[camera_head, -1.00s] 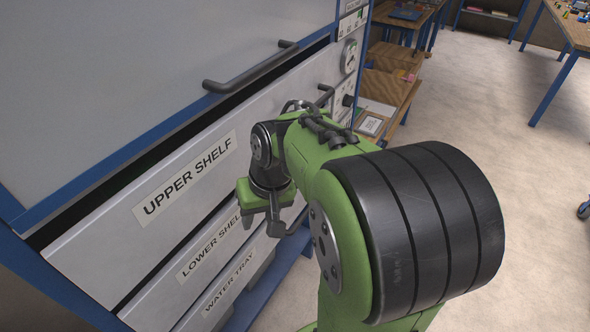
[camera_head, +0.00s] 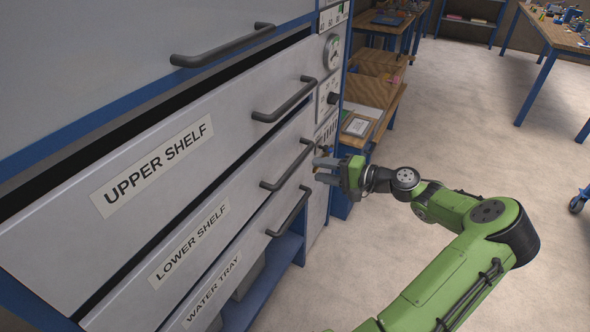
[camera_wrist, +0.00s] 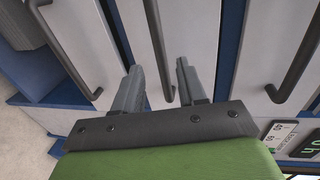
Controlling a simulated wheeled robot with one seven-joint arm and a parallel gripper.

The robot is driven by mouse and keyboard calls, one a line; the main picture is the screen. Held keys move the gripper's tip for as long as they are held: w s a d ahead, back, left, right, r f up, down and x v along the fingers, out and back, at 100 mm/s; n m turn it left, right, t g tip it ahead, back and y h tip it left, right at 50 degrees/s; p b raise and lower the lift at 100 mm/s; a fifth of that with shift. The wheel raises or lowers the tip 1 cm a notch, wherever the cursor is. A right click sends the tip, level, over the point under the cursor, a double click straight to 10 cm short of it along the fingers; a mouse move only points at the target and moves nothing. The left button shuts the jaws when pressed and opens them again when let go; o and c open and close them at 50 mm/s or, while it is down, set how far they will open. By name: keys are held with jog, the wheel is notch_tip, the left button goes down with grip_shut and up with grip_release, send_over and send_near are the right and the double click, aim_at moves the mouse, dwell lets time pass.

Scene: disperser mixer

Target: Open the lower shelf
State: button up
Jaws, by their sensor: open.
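The lower shelf (camera_head: 238,186) is a light grey drawer front, labelled LOWER SHELF, between the upper shelf and the water tray. It looks shut. Its dark bar handle (camera_head: 287,166) is near its right end. My gripper (camera_head: 319,170) is open and empty, just right of that handle, its fingers pointing at the drawer fronts. In the wrist view, the middle handle (camera_wrist: 155,35), which looks like the lower shelf's, runs into the gap between my open fingers (camera_wrist: 159,64). I cannot tell whether the fingertips reach around it in depth.
The upper shelf handle (camera_head: 284,101) is above and the water tray handle (camera_head: 290,213) is close below. A dial panel (camera_head: 331,55) stands to the right of the drawers. A wooden shelf unit (camera_head: 370,98) is behind it.

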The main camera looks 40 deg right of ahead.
aim_at(295, 163)
jog(key=b+x, duration=0.1)
jog(key=x, duration=0.8)
jog(key=shift+b, duration=0.3)
jog(key=shift+s, duration=0.1)
grip_shut()
